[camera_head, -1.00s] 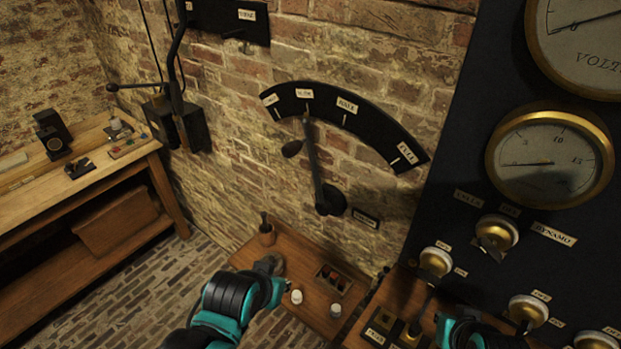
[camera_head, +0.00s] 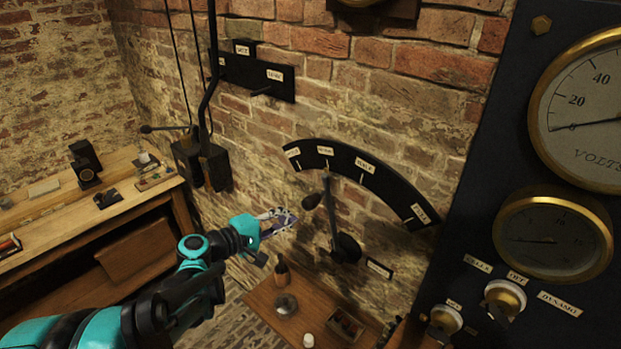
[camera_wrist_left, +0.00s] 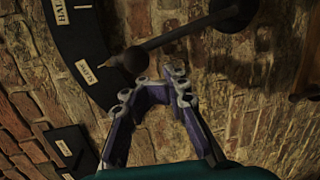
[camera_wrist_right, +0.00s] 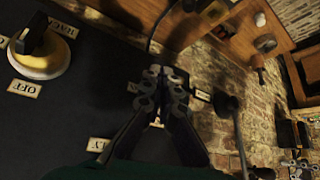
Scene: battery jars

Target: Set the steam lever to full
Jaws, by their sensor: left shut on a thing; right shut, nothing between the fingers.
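The steam lever (camera_head: 334,225) is a dark arm on the brick wall, with its pointer at the SLOW mark of the black curved scale (camera_head: 380,182). FULL (camera_head: 420,213) is at the scale's lower right end. The lever's round dark knob (camera_head: 311,201) also shows in the left wrist view (camera_wrist_left: 136,59). My left gripper (camera_head: 288,217) is just left of the knob, apart from it in the head view. Its fingers (camera_wrist_left: 158,84) are partly spread, with no clear object between them. My right gripper (camera_wrist_right: 165,76) is shut and empty in front of the dark panel.
The dark gauge panel (camera_head: 480,190) with brass dials stands at the right. A workbench (camera_head: 90,235) is at the left. The wall along the scale looks clear.

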